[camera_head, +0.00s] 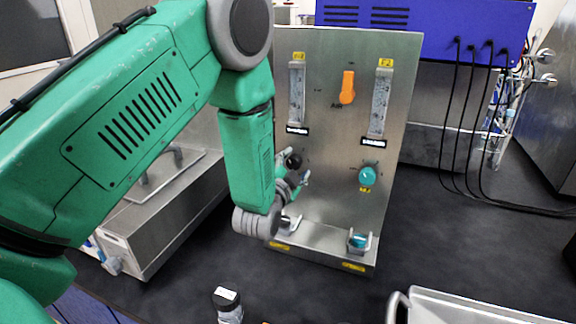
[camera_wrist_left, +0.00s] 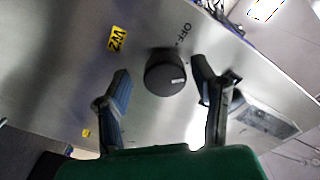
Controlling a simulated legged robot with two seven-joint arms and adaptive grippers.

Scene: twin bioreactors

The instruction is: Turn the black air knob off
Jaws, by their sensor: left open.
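The black knob (camera_head: 293,161) is on the left side of the upright steel panel (camera_head: 335,140), and it also shows in the left wrist view (camera_wrist_left: 165,75). There, a white mark on its face sits toward the right, and an "OFF" label (camera_wrist_left: 187,34) is printed above it. My left gripper (camera_head: 294,172) is open. In the left wrist view its fingertips (camera_wrist_left: 160,76) are on either side of the knob, with visible gaps on both sides. My left forearm and wrist cover part of the panel's left edge. My right gripper is not in view.
An orange handle (camera_head: 347,88) marked "AIR" is between two flow meters higher up. A teal knob (camera_head: 367,176) is on the panel's right side. A small bottle (camera_head: 228,305) and a metal tray (camera_head: 450,306) stand in front. Black cables (camera_head: 470,120) hang at right.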

